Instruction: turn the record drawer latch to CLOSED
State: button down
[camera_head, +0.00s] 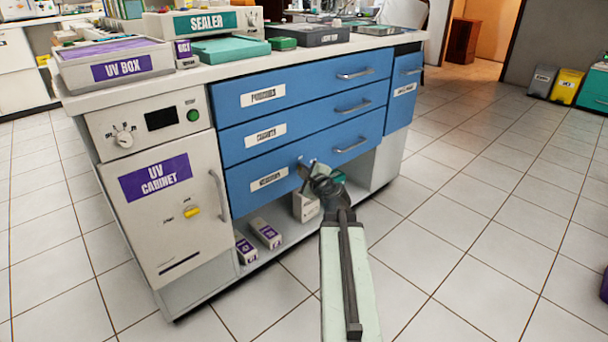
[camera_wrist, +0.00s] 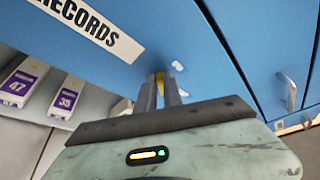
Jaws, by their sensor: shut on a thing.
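The record drawer is the lowest blue drawer (camera_head: 272,192) of the bench in the head view. In the wrist view its front (camera_wrist: 180,30) carries a RECORDS label (camera_wrist: 88,27). My gripper (camera_head: 309,169) reaches the drawer front right of the label. In the wrist view my gripper (camera_wrist: 163,80) is shut, with a small yellow latch piece (camera_wrist: 178,67) showing at its fingertips. The fingers hide most of the latch, so I cannot read its angle or any OPEN or CLOSED marking. The drawer front looks flush with the drawers above.
A bar handle (camera_head: 351,145) sits right of my gripper. Below is an open shelf with small labelled boxes (camera_head: 266,232) and a white box (camera_head: 305,206). The UV cabinet (camera_head: 165,210) with its own yellow latch (camera_head: 192,211) stands left. The tiled floor (camera_head: 450,220) to the right is clear.

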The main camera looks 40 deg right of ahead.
jog(key=shift+a+f+n+b, duration=0.15)
jog(key=shift+f+n+b, duration=0.1)
jog(key=shift+n+b, duration=0.4)
jog(key=shift+n+t, duration=0.25)
jog(key=shift+t, duration=0.05)
jog(key=c, duration=1.5)
grip_release()
